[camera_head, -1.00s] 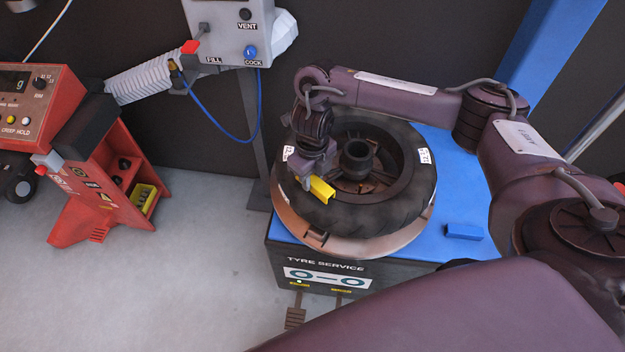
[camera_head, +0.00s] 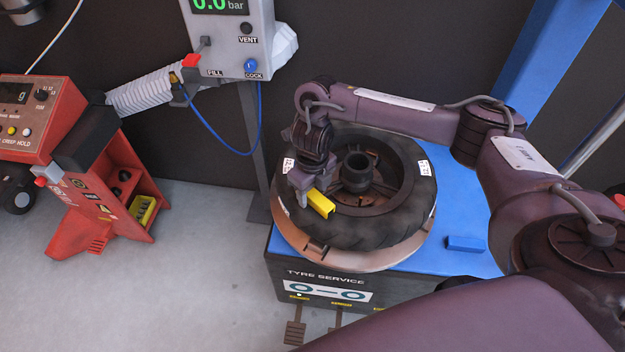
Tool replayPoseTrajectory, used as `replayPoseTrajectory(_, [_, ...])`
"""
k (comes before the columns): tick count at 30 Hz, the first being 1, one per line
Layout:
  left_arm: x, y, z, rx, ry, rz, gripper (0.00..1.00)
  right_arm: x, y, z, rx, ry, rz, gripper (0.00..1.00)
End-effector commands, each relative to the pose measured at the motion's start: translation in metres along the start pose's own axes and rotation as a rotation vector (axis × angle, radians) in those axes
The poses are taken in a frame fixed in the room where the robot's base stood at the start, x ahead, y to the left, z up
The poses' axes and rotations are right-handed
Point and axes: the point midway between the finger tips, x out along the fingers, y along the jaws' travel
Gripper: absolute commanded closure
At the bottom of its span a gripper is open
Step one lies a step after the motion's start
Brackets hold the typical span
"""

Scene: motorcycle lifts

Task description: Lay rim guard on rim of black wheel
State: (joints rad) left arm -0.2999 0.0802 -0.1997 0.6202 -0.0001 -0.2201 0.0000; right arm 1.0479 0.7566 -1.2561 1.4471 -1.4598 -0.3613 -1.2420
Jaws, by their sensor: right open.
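The black wheel (camera_head: 394,212), with its tyre on, lies flat on a round turntable. A short yellow channel-shaped piece, the rim guard (camera_head: 321,204), lies on the wheel's front-left side, where rim and tyre meet. Its exact seating on the rim is too small to tell. My right gripper (camera_head: 303,197) is open, pointing down just left of the yellow guard, and looks clear of it. A similar blue guard (camera_head: 465,244) lies on the blue top to the right of the wheel. My left gripper is out of view.
The tyre-service machine (camera_head: 325,272) carries the tan turntable (camera_head: 287,236). A grey inflator box (camera_head: 230,40) with a blue hose stands behind left. A red balancer (camera_head: 95,190) stands at left. Floor between is clear. A blue post (camera_head: 548,50) rises behind right.

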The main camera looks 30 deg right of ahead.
Motion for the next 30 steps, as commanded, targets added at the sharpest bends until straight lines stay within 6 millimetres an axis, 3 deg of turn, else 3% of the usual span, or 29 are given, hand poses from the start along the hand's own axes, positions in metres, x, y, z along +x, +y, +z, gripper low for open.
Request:
replayPoseTrajectory(15, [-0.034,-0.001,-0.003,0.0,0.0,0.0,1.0,-0.101,-0.001,0.001,-0.001,-0.004,-0.003,0.5])
replayPoseTrajectory(21, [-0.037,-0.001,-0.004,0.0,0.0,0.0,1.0,-0.118,-0.001,0.0,0.0,-0.002,-0.001,0.5])
replayPoseTrajectory(30, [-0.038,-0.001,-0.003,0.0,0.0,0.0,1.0,-0.121,0.0,0.0,0.001,0.0,0.0,0.5])
